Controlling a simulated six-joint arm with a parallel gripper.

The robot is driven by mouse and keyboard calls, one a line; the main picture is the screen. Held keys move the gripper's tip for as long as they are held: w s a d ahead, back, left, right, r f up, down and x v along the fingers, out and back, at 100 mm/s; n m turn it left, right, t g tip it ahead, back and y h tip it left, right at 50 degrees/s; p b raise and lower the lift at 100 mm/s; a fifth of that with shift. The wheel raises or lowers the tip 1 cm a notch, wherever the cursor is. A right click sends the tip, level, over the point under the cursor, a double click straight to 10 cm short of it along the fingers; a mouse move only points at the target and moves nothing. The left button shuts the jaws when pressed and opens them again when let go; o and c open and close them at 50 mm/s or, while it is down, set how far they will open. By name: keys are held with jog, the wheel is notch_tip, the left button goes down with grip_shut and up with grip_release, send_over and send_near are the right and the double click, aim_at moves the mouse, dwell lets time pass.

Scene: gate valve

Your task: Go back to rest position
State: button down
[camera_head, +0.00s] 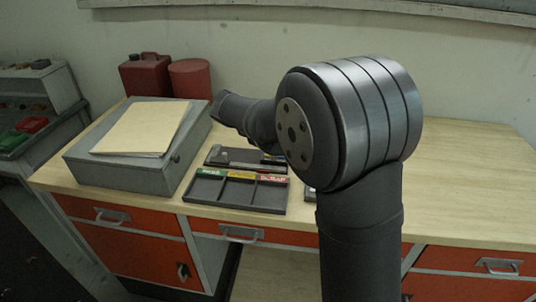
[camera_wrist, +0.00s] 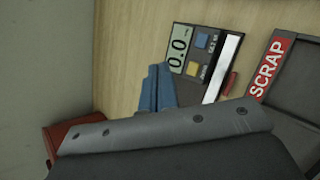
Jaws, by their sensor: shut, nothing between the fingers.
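My gripper (camera_wrist: 157,88) shows in the wrist view as two blue fingers side by side, shut and empty. It is above the wooden workbench, with a digital gauge (camera_wrist: 190,55) reading 0.0 just to its right in the picture. In the head view my arm reaches up from the front and bends left over the bench. The fingers cannot be made out in the head view.
A dark compartment tray (camera_head: 208,193) with coloured labels lies near the front edge; its SCRAP label (camera_wrist: 270,66) shows in the wrist view. A grey box (camera_head: 98,175) bears a tan folder (camera_head: 143,128). A red canister (camera_head: 145,77) and red cylinder (camera_head: 190,79) stand behind. The bench's right side (camera_head: 470,185) is clear.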

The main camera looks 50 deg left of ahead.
jog(key=shift+f, duration=0.1)
jog(key=shift+f, duration=0.55)
notch_tip(320, 180, up, 5)
jog(key=shift+f, duration=0.1)
